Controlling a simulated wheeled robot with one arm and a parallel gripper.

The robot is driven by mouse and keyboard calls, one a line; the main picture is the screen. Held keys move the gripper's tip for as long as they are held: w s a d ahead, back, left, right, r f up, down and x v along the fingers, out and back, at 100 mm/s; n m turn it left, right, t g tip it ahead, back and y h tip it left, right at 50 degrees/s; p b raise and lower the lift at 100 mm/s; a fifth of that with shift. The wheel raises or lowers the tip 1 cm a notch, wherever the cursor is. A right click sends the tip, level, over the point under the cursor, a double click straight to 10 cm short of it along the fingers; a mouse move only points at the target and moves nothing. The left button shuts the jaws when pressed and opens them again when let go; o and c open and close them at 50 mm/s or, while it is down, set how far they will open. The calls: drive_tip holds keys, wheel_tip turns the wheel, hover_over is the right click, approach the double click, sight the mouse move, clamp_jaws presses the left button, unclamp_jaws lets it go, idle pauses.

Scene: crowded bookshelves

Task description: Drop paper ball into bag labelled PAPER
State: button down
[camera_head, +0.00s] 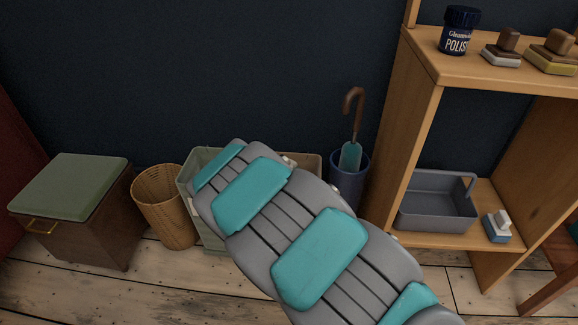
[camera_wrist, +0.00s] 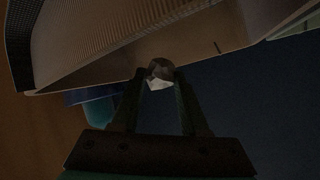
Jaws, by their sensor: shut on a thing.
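My gripper (camera_wrist: 160,88) is shut on a small grey-white paper ball (camera_wrist: 159,73) in the dim wrist view. Pale container walls (camera_wrist: 110,35) and a rim fill the upper part of that view, close to the ball. I cannot tell whether the ball is inside or outside the rim. In the head view my arm hides the gripper and the ball. A pale green container (camera_head: 187,171) and a beige one (camera_head: 312,163) show partly behind my arm against the wall. No PAPER label is readable, so I cannot tell which is the bag.
A wicker basket (camera_head: 165,208) and a green-topped box (camera_head: 70,188) stand at left. A blue bin (camera_head: 347,178) with an umbrella is right of the containers. A wooden shelf (camera_head: 402,130) holds a grey caddy (camera_head: 435,212) and brushes. Bare floor shows in front.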

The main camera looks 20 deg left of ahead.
drive_tip(key=shift+c, duration=1.7)
unclamp_jaws()
drive_tip(key=v, duration=0.7)
drive_tip(key=shift+s+r+p, duration=0.2)
drive_tip(key=shift+s+p, duration=0.1)
drive_tip(key=shift+p, duration=0.15)
